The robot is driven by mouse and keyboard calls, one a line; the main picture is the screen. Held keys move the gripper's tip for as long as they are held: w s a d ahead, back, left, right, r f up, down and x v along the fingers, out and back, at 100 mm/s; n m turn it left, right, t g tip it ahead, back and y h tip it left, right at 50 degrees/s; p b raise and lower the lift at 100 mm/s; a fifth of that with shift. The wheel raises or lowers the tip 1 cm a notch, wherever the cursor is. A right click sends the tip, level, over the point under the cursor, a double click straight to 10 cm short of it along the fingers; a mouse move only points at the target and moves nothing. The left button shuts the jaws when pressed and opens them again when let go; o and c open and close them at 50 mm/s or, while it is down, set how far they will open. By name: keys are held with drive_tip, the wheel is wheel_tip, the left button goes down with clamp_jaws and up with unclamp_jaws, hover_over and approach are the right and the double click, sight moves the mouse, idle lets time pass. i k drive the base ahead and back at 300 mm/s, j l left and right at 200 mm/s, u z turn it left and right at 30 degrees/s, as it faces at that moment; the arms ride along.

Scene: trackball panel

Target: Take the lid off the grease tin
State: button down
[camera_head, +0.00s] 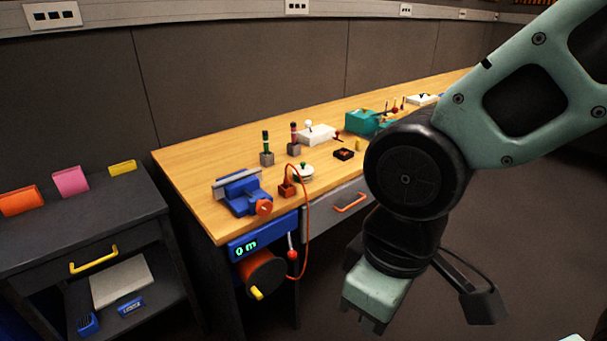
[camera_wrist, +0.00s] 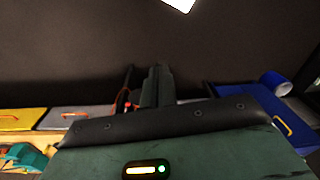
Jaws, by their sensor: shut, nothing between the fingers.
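A small whitish round container with a green knob on top (camera_head: 303,172) stands on the wooden workbench (camera_head: 190,165), near its front edge; it looks like the grease tin with its lid on, but it is small in the picture. My gripper (camera_head: 365,322) hangs in front of the bench, low and to the right of the tin, well apart from it. Its fingers also show in the wrist view (camera_wrist: 157,85), shut together with nothing between them. I cannot make out the tin in the wrist view.
A blue vise (camera_head: 238,192) and a red block with an orange cable (camera_head: 287,189) stand left of the tin. Two grey holders with upright handles (camera_head: 267,158) are behind it. The floor before the bench is clear.

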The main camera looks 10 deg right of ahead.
sight(305, 169)
drive_tip(key=i+u, duration=0.35)
drive_tip(key=i, duration=0.15)
drive_tip(key=i+l+u, duration=0.1)
drive_tip(key=i+u, duration=0.3)
drive_tip(key=i+l+u, duration=0.35)
drive_tip(key=i, duration=0.2)
drive_tip(key=i+j, duration=0.05)
